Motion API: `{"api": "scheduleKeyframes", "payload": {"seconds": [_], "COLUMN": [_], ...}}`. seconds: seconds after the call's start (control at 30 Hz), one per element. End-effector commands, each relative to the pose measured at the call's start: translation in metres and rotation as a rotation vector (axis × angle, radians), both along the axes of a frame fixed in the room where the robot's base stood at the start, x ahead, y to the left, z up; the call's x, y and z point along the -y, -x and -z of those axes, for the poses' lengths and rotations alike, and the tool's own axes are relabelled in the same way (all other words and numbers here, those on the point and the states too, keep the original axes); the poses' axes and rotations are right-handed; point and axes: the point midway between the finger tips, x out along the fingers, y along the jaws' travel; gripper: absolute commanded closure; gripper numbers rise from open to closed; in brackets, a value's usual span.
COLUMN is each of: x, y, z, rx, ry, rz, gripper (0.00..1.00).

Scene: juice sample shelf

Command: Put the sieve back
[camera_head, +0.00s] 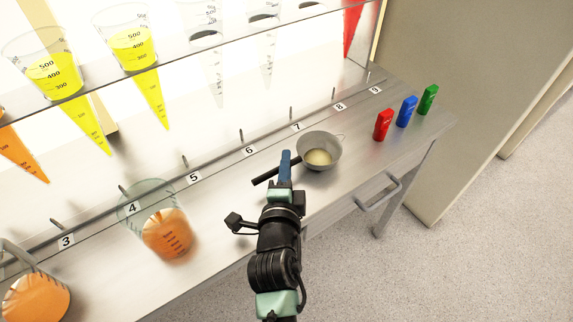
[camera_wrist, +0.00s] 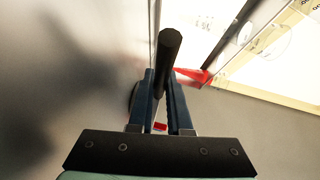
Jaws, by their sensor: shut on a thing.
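The sieve is a round grey bowl (camera_head: 308,143) with a pale patch inside, a small wire loop at its far rim and a black handle (camera_head: 264,178). My gripper (camera_head: 286,160) has its blue fingers shut on the handle, to the left of the bowl. The bowl is over the counter near labels 6 and 7; I cannot tell whether it touches the surface. In the wrist view, the black handle (camera_wrist: 168,48) sticks up between the blue fingers (camera_wrist: 162,105), and the bowl is mostly hidden.
A row of small metal pegs stands behind number labels 3 to 9 (camera_head: 297,127). A jug of orange juice (camera_head: 166,235) stands near label 4. Red (camera_head: 383,124), blue (camera_head: 406,111) and green (camera_head: 428,99) items stand at right. Yellow funnels (camera_head: 132,48) hang in the shelf above.

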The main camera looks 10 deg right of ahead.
Motion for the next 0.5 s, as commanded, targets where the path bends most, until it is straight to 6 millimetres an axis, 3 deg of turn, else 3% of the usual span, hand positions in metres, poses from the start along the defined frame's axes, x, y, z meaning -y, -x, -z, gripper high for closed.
{"api": "scheduleKeyframes", "payload": {"seconds": [0.27, 0.3, 0.43, 0.5], "x": [0.0001, 0.0003, 0.0003, 0.0003], "y": [-0.0002, -0.0001, -0.0001, -0.0001], "z": [0.0025, 0.0019, 0.0014, 0.0014], "rx": [0.002, 0.001, 0.000, 0.000], "ry": [0.002, 0.001, 0.001, 0.001], "rz": [0.000, 0.001, 0.001, 0.001], "gripper": [1.00, 0.80, 0.56, 0.53]}}
